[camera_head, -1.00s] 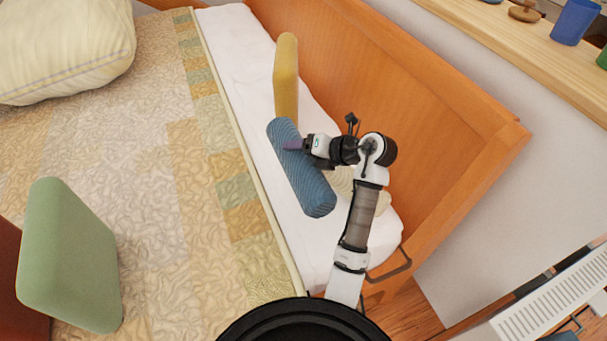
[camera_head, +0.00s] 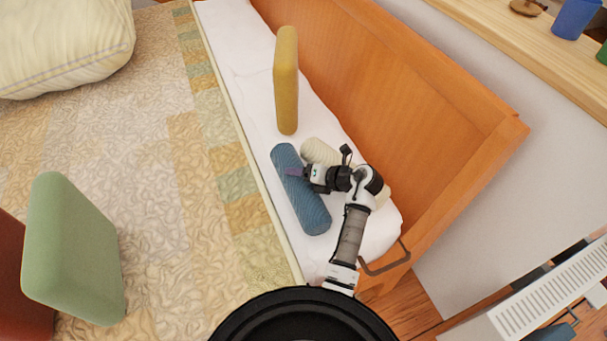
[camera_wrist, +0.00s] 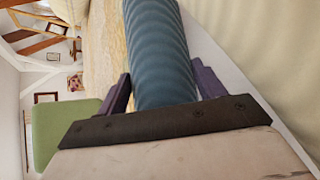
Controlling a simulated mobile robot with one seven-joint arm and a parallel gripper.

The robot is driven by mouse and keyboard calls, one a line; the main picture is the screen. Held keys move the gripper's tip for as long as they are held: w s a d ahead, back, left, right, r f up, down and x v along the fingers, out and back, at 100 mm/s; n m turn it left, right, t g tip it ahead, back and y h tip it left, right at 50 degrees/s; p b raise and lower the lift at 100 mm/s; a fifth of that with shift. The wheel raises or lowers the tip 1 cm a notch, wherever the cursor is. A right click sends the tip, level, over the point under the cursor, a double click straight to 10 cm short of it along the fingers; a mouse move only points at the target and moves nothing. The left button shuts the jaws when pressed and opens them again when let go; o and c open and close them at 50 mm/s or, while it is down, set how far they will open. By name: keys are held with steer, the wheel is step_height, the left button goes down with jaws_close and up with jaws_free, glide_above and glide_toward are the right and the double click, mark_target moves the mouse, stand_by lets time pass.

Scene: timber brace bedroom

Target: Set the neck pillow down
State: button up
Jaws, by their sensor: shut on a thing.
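The neck pillow appears to be the blue ribbed roll (camera_head: 308,205); it also fills the middle of the wrist view (camera_wrist: 160,45). My gripper (camera_head: 294,172) is shut on it, with its purple fingers on both sides of the roll in the wrist view (camera_wrist: 163,88). The roll lies lengthwise low over the white bedding (camera_head: 250,85), near the quilt's edge. I cannot tell whether it touches the bedding. A cream roll (camera_head: 318,152) lies on the white bedding just right of it, partly hidden by my arm.
A yellow cushion (camera_head: 286,80) stands on the white bedding beyond the roll. An orange wooden panel (camera_head: 400,75) bounds the right side. The patterned quilt (camera_head: 150,140) at left holds a green cushion (camera_head: 70,250) and a pale pillow (camera_head: 65,45).

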steer(key=shift+f, duration=0.1)
steer(key=o, duration=0.9)
steer(key=shift+r, duration=0.2)
steer(key=b+v, duration=0.1)
steer(key=v, duration=1.1)
